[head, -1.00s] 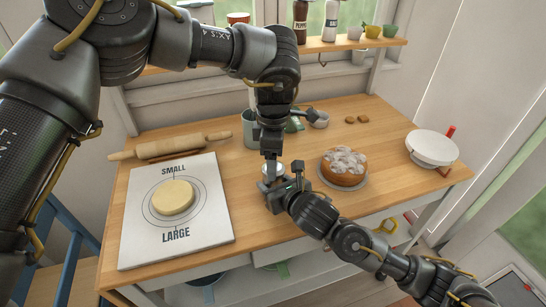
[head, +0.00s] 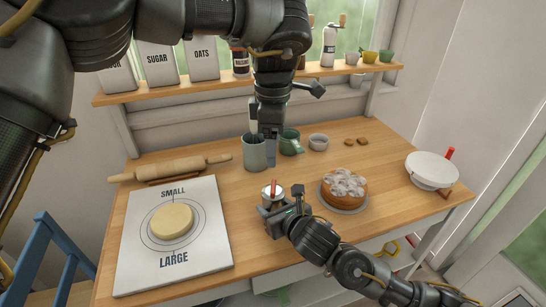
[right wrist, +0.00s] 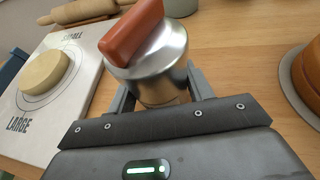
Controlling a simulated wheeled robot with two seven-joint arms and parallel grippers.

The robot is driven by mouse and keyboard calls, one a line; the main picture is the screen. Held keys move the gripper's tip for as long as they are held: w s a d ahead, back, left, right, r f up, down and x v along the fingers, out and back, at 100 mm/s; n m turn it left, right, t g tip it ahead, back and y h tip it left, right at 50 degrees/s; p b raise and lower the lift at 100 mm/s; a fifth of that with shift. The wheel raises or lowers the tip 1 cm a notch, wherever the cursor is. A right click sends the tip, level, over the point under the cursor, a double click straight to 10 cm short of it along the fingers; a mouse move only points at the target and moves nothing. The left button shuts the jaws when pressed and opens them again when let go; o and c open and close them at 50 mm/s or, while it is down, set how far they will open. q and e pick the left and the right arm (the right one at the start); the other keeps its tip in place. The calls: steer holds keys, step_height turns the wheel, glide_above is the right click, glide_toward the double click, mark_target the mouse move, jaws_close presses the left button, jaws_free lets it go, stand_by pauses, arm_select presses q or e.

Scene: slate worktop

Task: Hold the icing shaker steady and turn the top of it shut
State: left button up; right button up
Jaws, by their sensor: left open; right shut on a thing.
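The icing shaker (head: 272,190) is a small silver metal can near the front of the worktop. In the right wrist view its metal lid (right wrist: 157,65) carries an orange-red knob (right wrist: 132,32), set diagonally in the picture. My right gripper (head: 276,209) is shut around the shaker's body and holds it upright at the worktop; its fingers show on both sides in the right wrist view. My left gripper (head: 270,152) points down above and behind the shaker, apart from it and empty. It is open, though its fingers overlap in the head view.
A white size board (head: 205,250) with a dough disc (head: 171,220) lies left, a rolling pin (head: 170,169) behind it. A grey-green canister (head: 254,152), green mug (head: 290,142) and small bowl (head: 318,141) stand behind. A cake (head: 343,189) and white turntable (head: 430,171) are right.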

stand_by(0.4)
steer(key=o, duration=1.1)
steer(key=v, duration=0.9)
steer(key=shift+s, duration=0.25)
steer(key=shift+s+r, duration=0.4)
steer(key=shift+s, duration=0.1)
steer(key=shift+s+d+r, duration=0.15)
steer(key=shift+s+d, duration=0.3)
steer(key=shift+d, duration=0.25)
